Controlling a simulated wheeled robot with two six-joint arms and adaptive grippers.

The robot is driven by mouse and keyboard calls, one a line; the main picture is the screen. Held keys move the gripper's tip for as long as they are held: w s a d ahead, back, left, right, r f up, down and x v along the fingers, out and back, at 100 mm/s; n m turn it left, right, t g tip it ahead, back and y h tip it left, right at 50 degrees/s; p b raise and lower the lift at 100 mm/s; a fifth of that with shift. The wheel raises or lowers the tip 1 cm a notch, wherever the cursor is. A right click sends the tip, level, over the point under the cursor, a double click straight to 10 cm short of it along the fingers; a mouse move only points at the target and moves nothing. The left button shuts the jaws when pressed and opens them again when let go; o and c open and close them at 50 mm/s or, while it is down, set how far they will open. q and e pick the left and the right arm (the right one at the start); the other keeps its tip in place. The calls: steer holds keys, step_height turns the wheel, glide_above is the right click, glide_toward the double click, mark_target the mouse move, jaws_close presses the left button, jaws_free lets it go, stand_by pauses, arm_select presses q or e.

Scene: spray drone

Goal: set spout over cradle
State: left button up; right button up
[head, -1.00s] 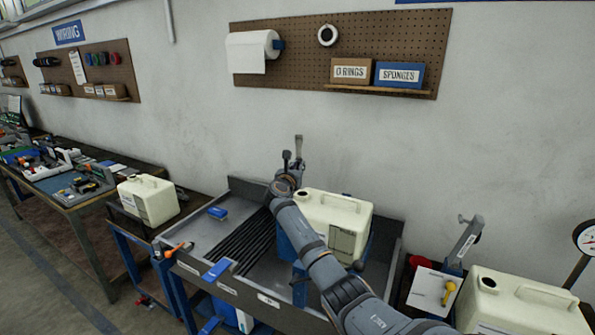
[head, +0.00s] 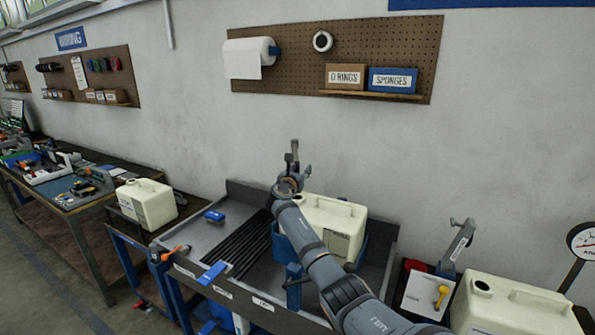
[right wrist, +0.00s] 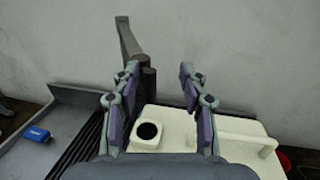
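The cradle (head: 361,252) is a blue holder on the grey sink bench, around a cream jug (head: 335,215) with an open round mouth. My right gripper (head: 289,173) is above the jug's left end, fingers toward the wall. In the right wrist view the gripper (right wrist: 158,97) is open, with nothing gripped. A dark grey spout (right wrist: 130,42) on a short post stands behind the jug mouth (right wrist: 147,132), close to the left finger; I cannot tell if they touch. In the head view the spout (head: 295,150) shows only partly behind my gripper. My left gripper is out of view.
A second cream jug (head: 515,305) stands at right near a grey stand (head: 459,246) and a gauge (head: 584,242). Another jug (head: 148,203) is on the left bench. A blue sponge (head: 214,216) lies in the sink beside black ribs (head: 240,248).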

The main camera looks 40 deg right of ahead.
stand_by(0.3)
steer(key=shift+a, duration=0.1)
steer(key=v, duration=1.2)
steer(key=shift+w+f, duration=0.1)
